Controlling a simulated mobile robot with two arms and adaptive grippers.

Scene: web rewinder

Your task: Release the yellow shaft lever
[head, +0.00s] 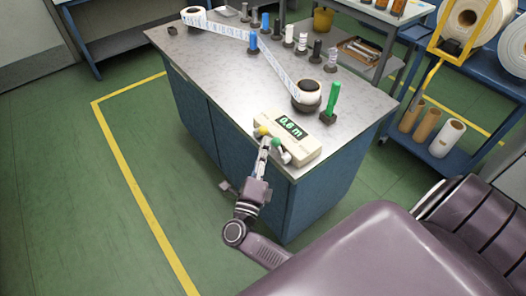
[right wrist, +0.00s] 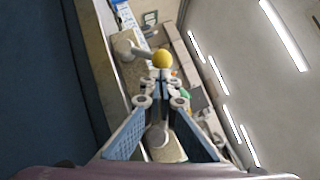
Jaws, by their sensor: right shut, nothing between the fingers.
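The yellow shaft lever's round knob (head: 262,131) is at the front left end of the beige counter box (head: 294,136), which reads 0.6 m. My left gripper is not in view.
The box stands at the near corner of a grey-topped blue cabinet (head: 215,60). A black-and-white roll (head: 307,92) and a green upright post (head: 332,98) stand behind it. A printed strip (head: 277,68) runs to a roll at the far left. Green floor at left is clear.

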